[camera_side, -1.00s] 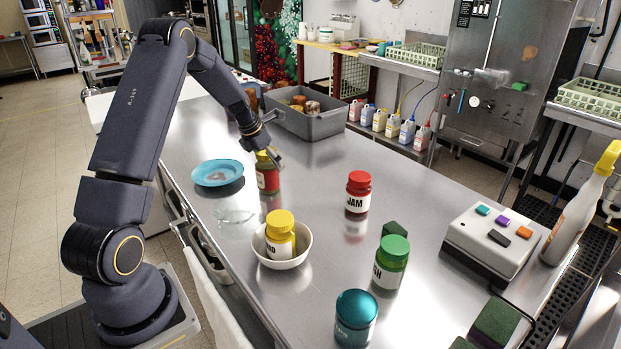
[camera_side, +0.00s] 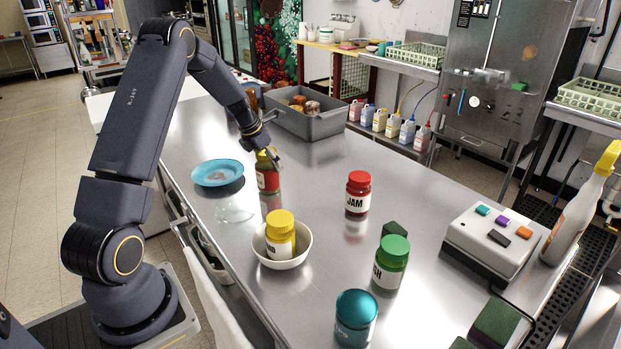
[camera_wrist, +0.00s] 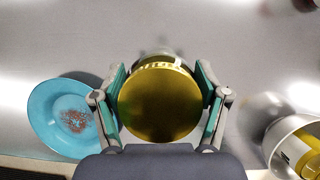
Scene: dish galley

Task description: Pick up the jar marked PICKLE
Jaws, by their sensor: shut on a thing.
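A jar with a gold lid (camera_wrist: 160,104) and a reddish body (camera_side: 268,181) stands upright on the steel counter. Its label is too small to read in the side view, and the wrist view shows mostly its lid. My gripper (camera_wrist: 160,92) has one finger on each side of this jar and is shut on it, around its upper part. A red jar marked JAM (camera_side: 357,193) stands to its right. A yellow-lidded jar (camera_side: 280,236) sits in a white bowl (camera_side: 293,262). A green-lidded jar (camera_side: 390,263) and a teal-lidded jar (camera_side: 355,318) stand nearer the camera. No label reading PICKLE is legible.
A blue plate (camera_side: 217,173) with brown residue lies left of the held jar; it also shows in the wrist view (camera_wrist: 46,112). A grey tub (camera_side: 312,124) stands behind. A button box (camera_side: 492,240) and a spray bottle (camera_side: 582,208) are at the right.

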